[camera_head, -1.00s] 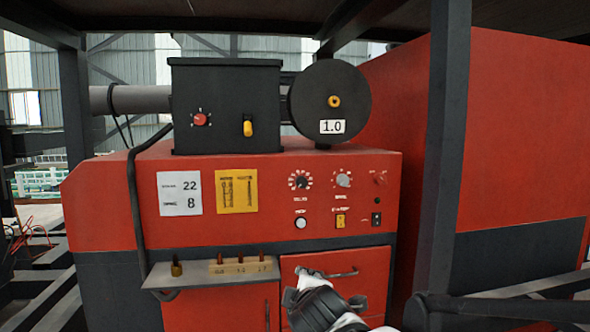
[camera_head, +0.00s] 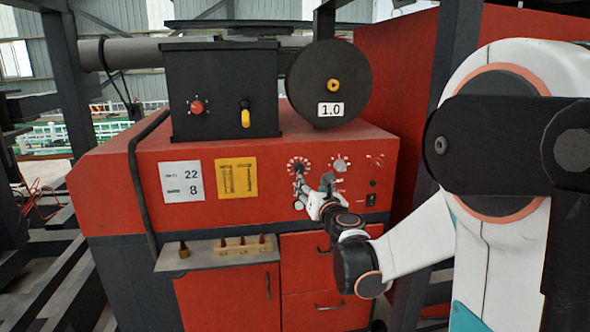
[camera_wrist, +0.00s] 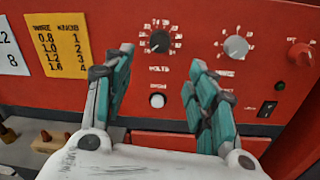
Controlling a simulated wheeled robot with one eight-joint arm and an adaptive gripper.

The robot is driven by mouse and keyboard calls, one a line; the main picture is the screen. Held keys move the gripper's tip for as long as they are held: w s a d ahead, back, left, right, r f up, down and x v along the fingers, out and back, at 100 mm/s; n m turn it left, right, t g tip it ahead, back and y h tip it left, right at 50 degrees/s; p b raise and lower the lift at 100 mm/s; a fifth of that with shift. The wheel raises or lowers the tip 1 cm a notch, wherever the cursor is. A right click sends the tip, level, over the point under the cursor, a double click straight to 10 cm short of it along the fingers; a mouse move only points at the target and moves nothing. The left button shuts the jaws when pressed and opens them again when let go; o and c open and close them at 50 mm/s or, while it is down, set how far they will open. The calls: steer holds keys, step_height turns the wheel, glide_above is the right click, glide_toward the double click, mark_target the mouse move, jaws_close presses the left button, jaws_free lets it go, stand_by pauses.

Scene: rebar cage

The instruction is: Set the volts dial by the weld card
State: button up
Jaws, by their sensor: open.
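The black volts dial (camera_wrist: 159,41) is on the red panel, ringed by white numbers, with "VOLTS" below it; its exact setting is too small to read surely. It also shows in the head view (camera_head: 298,164), partly behind a finger. My gripper (camera_wrist: 160,66) is open and empty, its teal-padded fingers apart on either side below the dial; I cannot tell its distance from the panel. In the head view my gripper (camera_head: 313,182) is in front of the dials. The white card (camera_head: 181,181) shows 22 and 8. The yellow card (camera_wrist: 58,45) pairs wire sizes with knob numbers.
A grey dial (camera_wrist: 236,47), a red knob (camera_wrist: 300,54) and a black switch (camera_wrist: 267,109) are to the right. A white button (camera_wrist: 157,100) is below the volts dial. The spool (camera_head: 329,84) reads 1.0. A shelf (camera_head: 217,254) with small tips juts out below.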

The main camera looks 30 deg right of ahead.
mark_target(300, 170)
steer(key=x, duration=1.2)
steer(key=shift+c, duration=0.6)
steer(key=c, duration=0.9)
